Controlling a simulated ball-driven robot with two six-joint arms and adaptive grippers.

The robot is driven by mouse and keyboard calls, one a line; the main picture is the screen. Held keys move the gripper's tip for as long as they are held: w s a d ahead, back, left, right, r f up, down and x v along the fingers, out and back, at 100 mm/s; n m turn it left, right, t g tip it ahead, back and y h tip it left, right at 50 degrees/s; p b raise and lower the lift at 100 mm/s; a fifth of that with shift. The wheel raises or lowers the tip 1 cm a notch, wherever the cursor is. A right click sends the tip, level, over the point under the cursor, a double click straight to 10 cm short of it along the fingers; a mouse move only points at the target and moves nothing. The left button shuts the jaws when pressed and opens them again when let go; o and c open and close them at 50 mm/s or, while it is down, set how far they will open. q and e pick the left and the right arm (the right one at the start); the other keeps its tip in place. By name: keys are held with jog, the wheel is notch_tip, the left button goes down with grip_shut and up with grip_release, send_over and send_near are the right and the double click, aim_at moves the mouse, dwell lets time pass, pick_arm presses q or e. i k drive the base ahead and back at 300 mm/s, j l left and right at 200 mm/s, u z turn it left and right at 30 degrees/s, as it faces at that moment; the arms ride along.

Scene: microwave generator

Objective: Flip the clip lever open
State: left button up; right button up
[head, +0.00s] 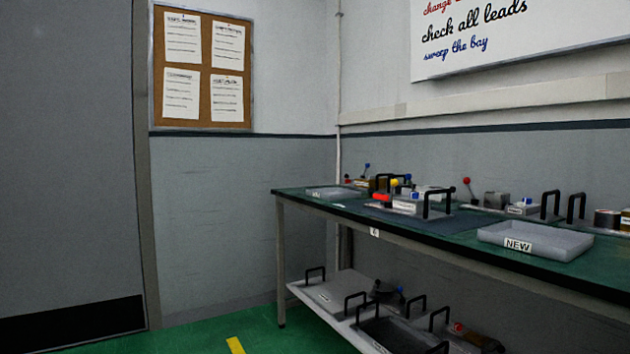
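Several small devices with levers and knobs stand on a green-topped bench (300,194). A device (404,206) with a white label sits on a dark mat (450,224), with a red part (381,198), a yellow knob (394,182) and a black handle beside it. To its right a lever with a red ball knob (467,181) stands upright. A lever with a blue knob (367,166) is further back on the left. I cannot tell which of these is the clip lever or how it is set; they are too small and far. Neither of my grippers is in view.
A grey tray marked NEW (560,240) sits at the front right of the bench, and another tray (335,193) at its left end. A lower shelf (325,300) holds more handled plates and parts.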

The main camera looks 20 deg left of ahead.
aim_at(394, 182)
jog(key=u, duration=0.3)
jog(key=i+z, duration=0.1)
jog(key=z, duration=0.4)
jog(key=i+j+z, duration=0.5)
jog(key=j, duration=0.25)
jog(key=i+j+z, duration=0.25)
jog(key=j, duration=0.2)
jog(key=i+j, duration=0.15)
jog(key=j, duration=0.25)
jog(key=i+j, duration=0.15)
jog(key=j, duration=0.2)
jog(key=i+j+z, duration=0.1)
jog(key=j, duration=0.3)
jog(key=i+j, duration=0.2)
jog(key=j, duration=0.2)
jog(key=i+j, duration=0.1)
jog(key=j, duration=0.25)
jog(key=i+j, duration=0.15)
jog(key=j, duration=0.25)
jog(key=z, duration=0.05)
